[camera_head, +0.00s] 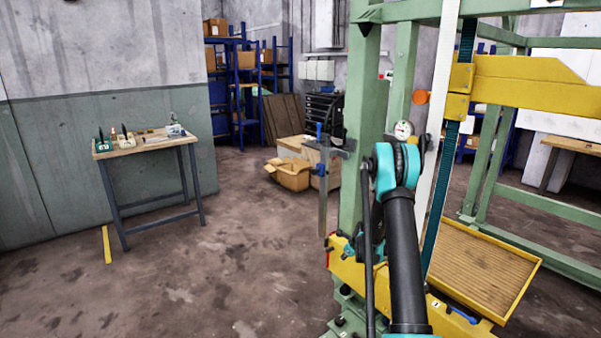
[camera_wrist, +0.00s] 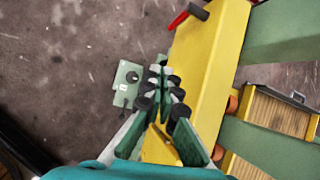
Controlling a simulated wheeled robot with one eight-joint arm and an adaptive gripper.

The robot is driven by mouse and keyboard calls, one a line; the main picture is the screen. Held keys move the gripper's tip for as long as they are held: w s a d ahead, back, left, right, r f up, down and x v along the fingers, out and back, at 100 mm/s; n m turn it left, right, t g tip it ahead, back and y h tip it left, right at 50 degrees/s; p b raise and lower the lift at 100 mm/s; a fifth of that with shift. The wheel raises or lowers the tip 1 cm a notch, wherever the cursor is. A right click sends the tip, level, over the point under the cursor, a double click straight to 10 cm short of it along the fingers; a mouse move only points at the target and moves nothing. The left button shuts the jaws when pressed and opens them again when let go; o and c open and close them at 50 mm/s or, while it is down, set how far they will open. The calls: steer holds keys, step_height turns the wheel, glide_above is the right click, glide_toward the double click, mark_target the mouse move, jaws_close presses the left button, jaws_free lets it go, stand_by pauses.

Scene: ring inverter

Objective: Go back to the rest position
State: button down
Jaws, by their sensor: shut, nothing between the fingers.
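My gripper (camera_wrist: 161,82) shows in the wrist view with its fingers closed together and nothing between them. It points along the side of a yellow machine beam (camera_wrist: 208,62), close to it; I cannot tell whether they touch. A green bracket with a small white label (camera_wrist: 127,84) lies just left of the fingertips. In the head view my black and teal arm reaches forward toward the green frame (camera_head: 362,120), and my gripper is hidden behind it.
A yellow tray (camera_head: 480,262) with a slatted floor sits at the frame's right. A red-tipped lever (camera_wrist: 178,20) projects from the beam. A small workbench (camera_head: 150,147) stands at the left wall, and cardboard boxes (camera_head: 290,174) sit behind. The floor between is clear.

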steer(key=s+a+r+n+g+h, duration=0.1)
steer(key=s+a+r+n, duration=0.1)
steer(key=s+r+n, duration=1.55)
steer(key=s+n, duration=0.4)
steer(key=s, duration=0.9)
steer(key=s+r+n+h, duration=0.1)
steer(key=s+n, duration=0.4)
steer(key=s, duration=1)
steer(key=shift+r+g, duration=0.4)
steer(key=shift+r, duration=0.3)
steer(key=shift+s+d+n, duration=0.1)
steer(key=shift+d+n, duration=0.05)
steer(key=shift+n, duration=0.1)
